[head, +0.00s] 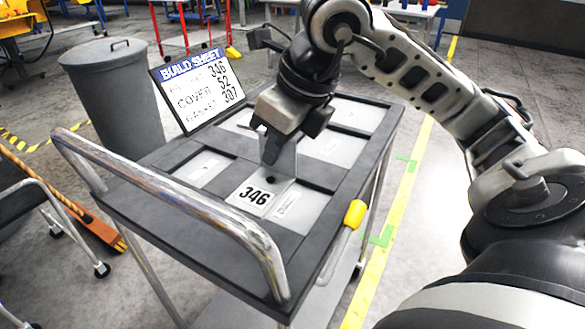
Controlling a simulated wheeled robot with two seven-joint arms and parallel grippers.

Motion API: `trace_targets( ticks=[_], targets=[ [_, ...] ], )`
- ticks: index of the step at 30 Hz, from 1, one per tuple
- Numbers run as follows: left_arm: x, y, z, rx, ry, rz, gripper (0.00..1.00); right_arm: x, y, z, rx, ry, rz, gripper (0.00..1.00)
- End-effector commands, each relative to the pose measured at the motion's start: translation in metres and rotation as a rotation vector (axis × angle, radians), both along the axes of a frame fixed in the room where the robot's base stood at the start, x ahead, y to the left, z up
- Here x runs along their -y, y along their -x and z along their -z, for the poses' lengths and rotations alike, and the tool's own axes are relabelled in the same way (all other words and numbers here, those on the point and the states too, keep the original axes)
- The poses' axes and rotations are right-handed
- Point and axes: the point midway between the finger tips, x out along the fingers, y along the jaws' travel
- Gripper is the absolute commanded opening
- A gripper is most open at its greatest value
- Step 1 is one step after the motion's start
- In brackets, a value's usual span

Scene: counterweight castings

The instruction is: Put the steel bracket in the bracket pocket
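The steel bracket (285,163) is a grey angled piece with an upright plate, a dark hole near its bend and a flat foot with a white label reading 346. It is at the front pocket of the dark tray-topped cart (213,213). I cannot tell whether its foot rests on the pocket floor or sits slightly above it. My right gripper (272,158) comes down from above, its fingers at the upright plate, and looks shut on it. The far finger is mostly hidden. A light pocket floor with a small printed label (298,205) shows beside the foot. My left gripper is out of view.
Other light pockets (203,169) lie in the cart top. A build sheet (198,88) stands at its back left, listing 346, 52 and 307. A metal rail (180,190) rises along the near left edge. A grey bin (113,95) stands behind.

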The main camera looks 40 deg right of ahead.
Motion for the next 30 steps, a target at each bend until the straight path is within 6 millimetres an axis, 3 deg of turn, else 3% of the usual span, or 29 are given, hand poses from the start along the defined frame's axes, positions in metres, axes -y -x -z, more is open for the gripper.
trace_targets(
  ticks=[1,5,12,17,24,30],
  targets=[
    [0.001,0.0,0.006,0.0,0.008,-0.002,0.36,0.014,-0.005,0.011,-0.007,0.001,0.011,0.0],
    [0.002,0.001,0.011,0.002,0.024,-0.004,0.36,0.044,-0.017,0.026,-0.006,0.002,0.008,0.0],
    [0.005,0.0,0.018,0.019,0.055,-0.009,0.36,0.073,-0.031,0.067,-0.003,0.001,-0.001,0.0],
    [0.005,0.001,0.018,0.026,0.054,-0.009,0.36,0.08,-0.035,0.074,0.0,-0.001,-0.004,0.0],
    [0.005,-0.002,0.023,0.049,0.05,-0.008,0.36,0.085,-0.037,0.106,-0.002,-0.002,-0.005,0.0],
    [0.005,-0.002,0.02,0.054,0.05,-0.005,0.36,0.085,-0.037,0.109,0.003,-0.001,-0.004,0.0]
  ],
)
